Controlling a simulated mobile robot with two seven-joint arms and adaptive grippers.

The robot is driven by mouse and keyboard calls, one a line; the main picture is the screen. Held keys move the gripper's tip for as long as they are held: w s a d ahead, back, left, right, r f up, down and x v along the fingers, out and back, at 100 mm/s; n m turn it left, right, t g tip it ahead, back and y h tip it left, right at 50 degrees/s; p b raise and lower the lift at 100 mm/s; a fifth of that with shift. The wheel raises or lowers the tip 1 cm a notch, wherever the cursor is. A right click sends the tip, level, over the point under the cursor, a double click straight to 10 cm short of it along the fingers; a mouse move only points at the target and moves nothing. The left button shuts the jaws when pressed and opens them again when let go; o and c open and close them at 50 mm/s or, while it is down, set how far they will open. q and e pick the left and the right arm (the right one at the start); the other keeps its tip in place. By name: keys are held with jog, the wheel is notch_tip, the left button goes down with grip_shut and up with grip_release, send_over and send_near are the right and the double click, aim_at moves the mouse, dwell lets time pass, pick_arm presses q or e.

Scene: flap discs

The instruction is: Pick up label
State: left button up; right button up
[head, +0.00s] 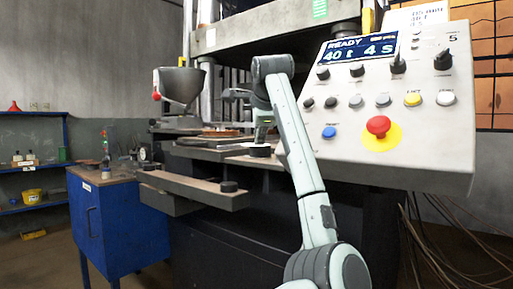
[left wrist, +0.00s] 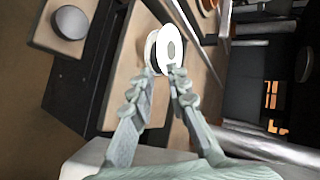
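The label is most likely the white round disc with a grey centre (left wrist: 171,43) in the left wrist view. A second white rounded edge (left wrist: 150,50) shows just left of it. My left gripper (left wrist: 162,71) has its two fingertips a little apart at the disc's lower edge. The right-hand fingertip overlaps the disc; I cannot tell whether it touches. In the head view my left gripper (head: 262,136) points down just above a dark round holder with a pale top (head: 260,150) on the press table. My right gripper is not in view.
A sloping control panel (head: 400,90) with a red stop button (head: 378,126) stands right of my arm. A grey hopper (head: 180,84) and blue cabinet (head: 128,220) are at left.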

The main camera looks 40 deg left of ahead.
pick_arm(q)
jog(key=x, duration=0.3)
jog(key=shift+w+a+f, duration=0.15)
jog(key=shift+w+a, duration=0.1)
jog(key=shift+a, duration=0.05)
jog(key=shift+w+a+f, duration=0.2)
jog(key=shift+w, duration=0.05)
jog(key=shift+w+a+f+p, duration=0.25)
jog(key=shift+w+p, duration=0.05)
jog(key=shift+f, duration=0.1)
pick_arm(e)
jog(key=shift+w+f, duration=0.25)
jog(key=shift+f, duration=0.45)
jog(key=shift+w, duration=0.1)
pick_arm(q)
jog(key=shift+c, duration=0.6)
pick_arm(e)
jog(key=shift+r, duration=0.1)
pick_arm(q)
grip_shut()
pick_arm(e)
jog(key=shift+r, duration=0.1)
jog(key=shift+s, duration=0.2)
